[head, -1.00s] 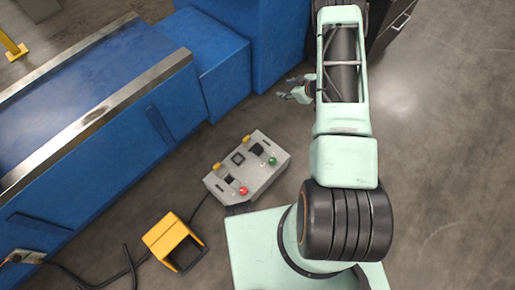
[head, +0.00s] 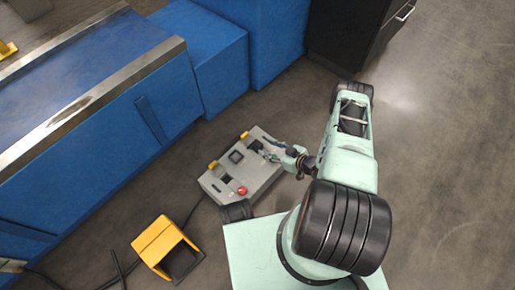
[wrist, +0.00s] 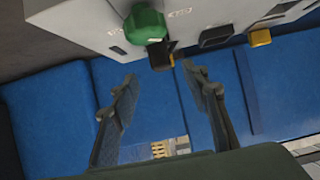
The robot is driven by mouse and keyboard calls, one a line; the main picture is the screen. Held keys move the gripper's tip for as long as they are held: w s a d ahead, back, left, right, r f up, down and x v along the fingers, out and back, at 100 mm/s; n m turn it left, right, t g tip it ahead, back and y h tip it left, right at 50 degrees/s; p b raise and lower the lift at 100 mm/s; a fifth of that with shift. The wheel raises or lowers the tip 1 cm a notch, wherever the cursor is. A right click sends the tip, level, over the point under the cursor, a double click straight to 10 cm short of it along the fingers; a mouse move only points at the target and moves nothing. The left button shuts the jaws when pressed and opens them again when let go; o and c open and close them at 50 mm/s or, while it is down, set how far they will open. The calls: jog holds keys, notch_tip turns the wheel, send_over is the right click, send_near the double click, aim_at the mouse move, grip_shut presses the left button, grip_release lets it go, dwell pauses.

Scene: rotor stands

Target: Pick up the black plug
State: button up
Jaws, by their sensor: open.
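A grey control box (head: 213,184) stands on the floor in the head view, with black fittings on its top. The likeliest black plug is a dark upright piece (wrist: 160,54) beside the box's green button (wrist: 145,24) in the wrist view; I cannot tell for certain that it is the plug. My gripper (head: 273,151) is over the right end of the box in the head view and hides the green button there. In the wrist view my gripper (wrist: 160,73) is open and empty, its fingertips on either side of the dark piece's lower end in the picture. Contact cannot be told.
The box carries a red button (head: 242,190) and yellow parts (head: 212,164). A blue bench (head: 110,130) with a metal edge stands behind. A yellow pedal housing (head: 160,243) and cables lie at front left. A dark cabinet (head: 350,40) stands at the back.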

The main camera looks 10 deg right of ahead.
aim_at(259, 143)
jog(key=x, duration=0.2)
jog(key=b+x, duration=0.1)
jog(key=x, duration=0.2)
jog(key=b+x, duration=0.1)
jog(key=x, duration=0.1)
jog(key=shift+w+a+r, duration=0.25)
jog(key=shift+a, duration=0.05)
jog(key=shift+c, duration=0.3)
grip_shut()
